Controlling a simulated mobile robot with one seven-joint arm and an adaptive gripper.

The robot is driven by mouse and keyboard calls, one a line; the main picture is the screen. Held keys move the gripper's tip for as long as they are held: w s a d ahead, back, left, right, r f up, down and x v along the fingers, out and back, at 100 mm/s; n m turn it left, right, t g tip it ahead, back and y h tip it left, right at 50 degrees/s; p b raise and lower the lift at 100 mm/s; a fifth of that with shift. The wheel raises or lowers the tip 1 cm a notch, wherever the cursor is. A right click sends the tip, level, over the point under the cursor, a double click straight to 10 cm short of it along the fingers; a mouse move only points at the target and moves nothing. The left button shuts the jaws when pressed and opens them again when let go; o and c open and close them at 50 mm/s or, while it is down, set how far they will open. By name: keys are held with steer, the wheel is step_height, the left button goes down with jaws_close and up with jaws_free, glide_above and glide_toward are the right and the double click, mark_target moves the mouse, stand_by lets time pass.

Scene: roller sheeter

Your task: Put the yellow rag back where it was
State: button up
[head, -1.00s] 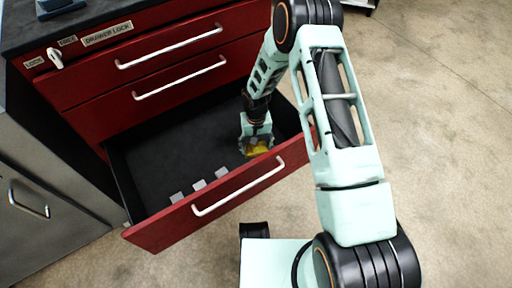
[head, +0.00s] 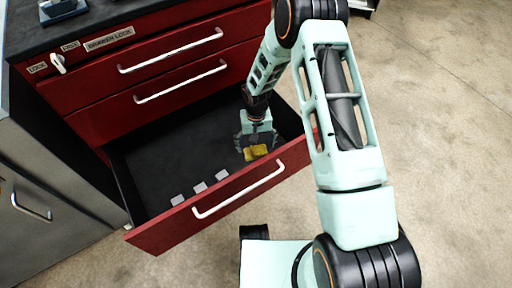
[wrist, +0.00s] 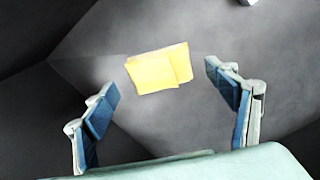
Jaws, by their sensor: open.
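The yellow rag (head: 257,152) lies in the right part of the open bottom drawer (head: 150,180). In the wrist view the folded rag (wrist: 160,69) shows on the dark drawer floor, ahead of and between the spread fingers. My gripper (head: 256,147) is in the drawer right at the rag in the head view. In the wrist view my gripper (wrist: 166,108) is open, with nothing between its blue finger pads. A gap shows between the rag and both fingers there.
Several small pale blocks (head: 200,187) lie along the drawer's front side. The drawer front has a white handle (head: 240,190). Two shut red drawers (head: 165,65) are above. A grey cabinet (head: 45,190) stands at left. The drawer's middle floor is clear.

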mark_target(256, 151)
step_height(256, 151, up, 9)
steer(key=p, duration=0.2)
stand_by(0.5)
